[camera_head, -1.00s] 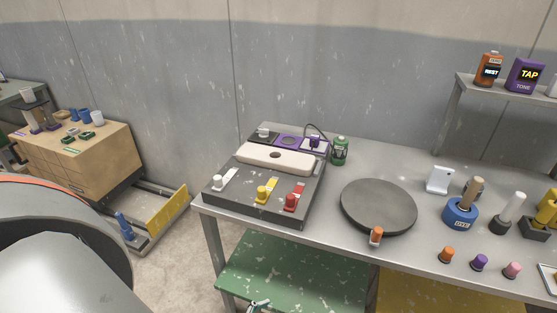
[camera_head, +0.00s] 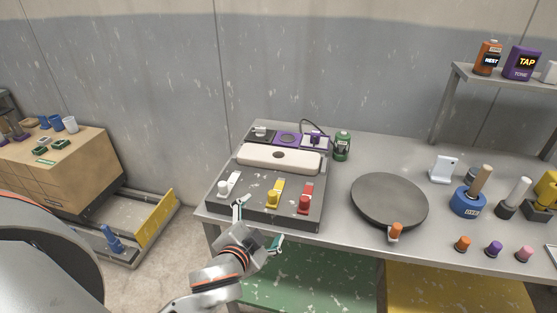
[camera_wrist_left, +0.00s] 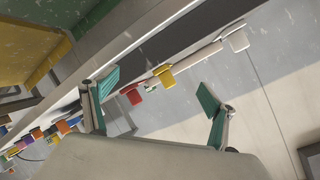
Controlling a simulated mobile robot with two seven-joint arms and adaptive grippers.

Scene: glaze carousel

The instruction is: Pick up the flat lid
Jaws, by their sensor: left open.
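No thing is plainly marked as the flat lid. A cream, rounded flat piece (camera_head: 262,156) with a dark spot in its middle lies across the dark control box (camera_head: 228,207), and a flat dark round disc (camera_head: 390,196) lies on the table to the right; I cannot tell if either is the lid. My left gripper (camera_head: 258,226) is open and empty at the box's front edge, below the white and yellow levers. In the left wrist view its two teal-padded fingers (camera_wrist_left: 156,93) are spread wide with nothing held. My right gripper is not in view.
White (camera_head: 224,188), yellow (camera_head: 272,199) and red (camera_head: 304,203) levers stand up from the box near my gripper. A green canister (camera_head: 342,146) stands behind it. Several colored knobs and a blue pot (camera_head: 467,203) stand at the right. A strip of bare table separates box and disc.

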